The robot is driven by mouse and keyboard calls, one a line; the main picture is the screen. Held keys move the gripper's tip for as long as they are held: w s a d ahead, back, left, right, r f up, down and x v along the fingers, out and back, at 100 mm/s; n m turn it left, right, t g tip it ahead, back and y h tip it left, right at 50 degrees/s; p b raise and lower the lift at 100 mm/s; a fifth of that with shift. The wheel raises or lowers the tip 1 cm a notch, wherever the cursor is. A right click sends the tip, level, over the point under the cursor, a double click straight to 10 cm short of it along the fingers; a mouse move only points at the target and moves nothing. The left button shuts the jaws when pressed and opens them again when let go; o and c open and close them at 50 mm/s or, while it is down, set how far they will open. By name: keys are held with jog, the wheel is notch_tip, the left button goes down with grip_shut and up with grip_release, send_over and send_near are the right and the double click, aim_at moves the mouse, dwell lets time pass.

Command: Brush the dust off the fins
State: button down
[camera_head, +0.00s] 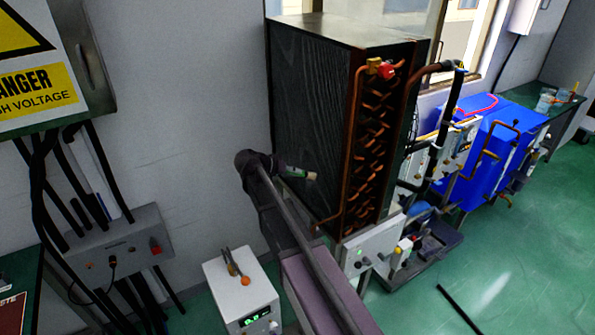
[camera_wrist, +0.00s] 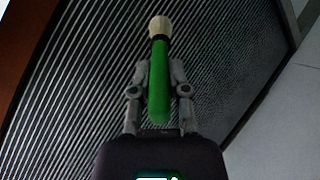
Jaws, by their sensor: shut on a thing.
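The finned block (camera_head: 312,95) is a tall dark unit standing against the wall in the head view. Its broad left face carries the fins, with faint grey streaks; I cannot tell how much of this is dust. In the wrist view the fins (camera_wrist: 85,75) show as fine slanting parallel lines. My gripper (camera_wrist: 158,72) is shut on the green handle of a brush (camera_wrist: 159,95), with its cream tip pointing up the picture toward the fins. In the head view my gripper (camera_head: 284,170) is by the lower part of the finned face. Whether the bristles touch it is unclear.
Copper tubes (camera_head: 372,150) run down the block's right side. A blue unit with pipes (camera_head: 490,150) stands further right. A grey wall box with cables (camera_head: 118,245) is at the left.

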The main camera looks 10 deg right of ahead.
jog(key=shift+s+a, duration=0.2)
jog(key=shift+a, duration=0.45)
jog(key=shift+s+a, duration=0.25)
jog(key=shift+a, duration=0.45)
jog(key=shift+s+a, duration=0.2)
jog(key=shift+a, duration=0.45)
jog(key=a, duration=0.1)
jog(key=s+a, duration=0.1)
jog(key=shift+a, duration=0.4)
jog(key=shift+w+d, duration=0.1)
jog(key=shift+d, duration=0.05)
jog(key=shift+w+d, duration=0.4)
jog(key=shift+d, duration=0.8)
jog(key=shift+w+d, duration=0.35)
jog(key=shift+d, duration=0.9)
jog(key=shift+w+d, duration=0.4)
jog(key=shift+d, duration=0.8)
jog(key=shift+w+d, duration=0.2)
jog(key=shift+d, duration=0.3)
jog(key=shift+s, duration=0.2)
jog(key=shift+s+d, duration=0.3)
jog(key=shift+s, duration=0.6)
jog(key=shift+s+d, duration=0.3)
jog(key=shift+s, duration=0.55)
